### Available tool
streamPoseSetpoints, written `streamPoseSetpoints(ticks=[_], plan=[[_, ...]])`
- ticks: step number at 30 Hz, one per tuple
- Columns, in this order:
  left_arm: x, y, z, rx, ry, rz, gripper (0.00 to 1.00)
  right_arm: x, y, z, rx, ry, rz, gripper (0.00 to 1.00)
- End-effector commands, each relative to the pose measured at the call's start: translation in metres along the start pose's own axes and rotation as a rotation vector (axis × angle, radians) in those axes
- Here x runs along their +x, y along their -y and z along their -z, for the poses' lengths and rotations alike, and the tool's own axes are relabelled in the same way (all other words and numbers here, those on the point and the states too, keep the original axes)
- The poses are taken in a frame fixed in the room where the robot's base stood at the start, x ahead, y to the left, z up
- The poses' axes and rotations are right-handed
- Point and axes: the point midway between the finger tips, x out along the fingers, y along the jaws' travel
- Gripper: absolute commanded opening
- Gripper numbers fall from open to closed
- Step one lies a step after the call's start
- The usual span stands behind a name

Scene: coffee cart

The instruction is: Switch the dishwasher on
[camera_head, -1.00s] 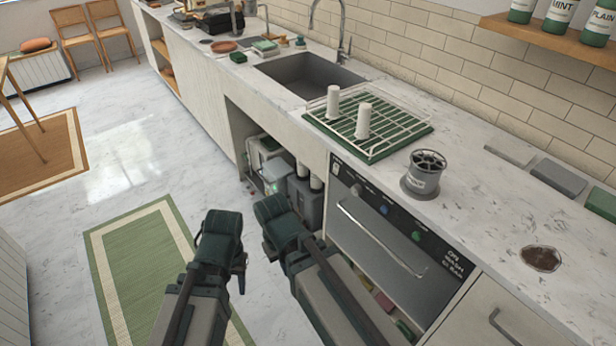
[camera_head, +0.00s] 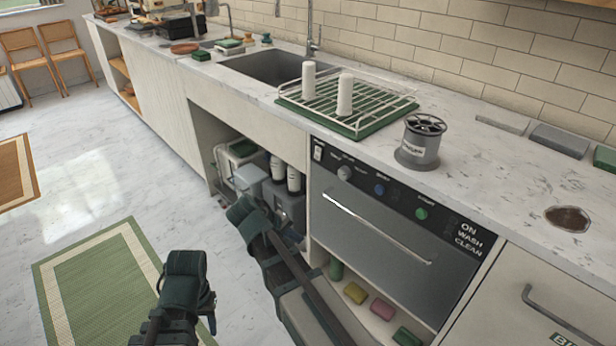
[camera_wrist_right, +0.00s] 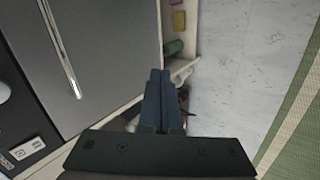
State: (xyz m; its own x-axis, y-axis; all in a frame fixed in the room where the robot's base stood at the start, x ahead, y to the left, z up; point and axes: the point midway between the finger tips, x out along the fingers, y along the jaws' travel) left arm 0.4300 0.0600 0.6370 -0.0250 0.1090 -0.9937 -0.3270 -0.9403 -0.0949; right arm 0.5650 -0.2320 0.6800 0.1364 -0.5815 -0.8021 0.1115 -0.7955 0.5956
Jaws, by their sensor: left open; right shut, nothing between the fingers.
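The dishwasher (camera_head: 370,235) is under the counter in the head view, its grey door closed with a long bar handle. Its dark top panel has a white rocker switch (camera_head: 318,153) at the left end, a pale knob (camera_head: 344,173), a blue button (camera_head: 379,189) and a green button (camera_head: 421,213). In the wrist view the switch (camera_wrist_right: 26,149) is at lower left. My right gripper (camera_head: 241,212) is shut and empty, left of the dishwasher and apart from it; its fingers (camera_wrist_right: 160,98) point along the door's side in the wrist view. My left gripper (camera_head: 185,265) is open over the floor.
An open bay left of the dishwasher holds a grey container (camera_head: 285,205) and other items. Sponges (camera_head: 355,292) lie in a low shelf under the door.

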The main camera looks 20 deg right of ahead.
Motion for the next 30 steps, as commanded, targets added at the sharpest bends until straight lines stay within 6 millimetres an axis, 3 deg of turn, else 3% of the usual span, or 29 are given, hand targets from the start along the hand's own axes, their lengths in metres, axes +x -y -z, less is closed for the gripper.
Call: streamPoseSetpoints(ticks=[1,6,13,20,30], plan=[[0.003,0.000,0.000,0.000,0.000,0.000,0.47,-0.003,-0.009,0.017,-0.019,-0.011,-0.083,0.00],[0.003,0.000,0.000,0.000,0.000,0.000,0.47,-0.034,-0.046,0.057,-0.073,-0.050,-0.371,0.00],[0.003,0.000,0.000,0.000,0.000,0.000,0.47,-0.086,-0.073,0.097,-0.114,-0.101,-0.664,0.00],[0.003,0.000,0.000,0.000,0.000,0.000,0.47,-0.114,-0.081,0.112,-0.126,-0.125,-0.792,0.00],[0.003,0.000,0.000,0.000,0.000,0.000,0.47,-0.117,-0.082,0.113,-0.127,-0.127,-0.805,0.00]])
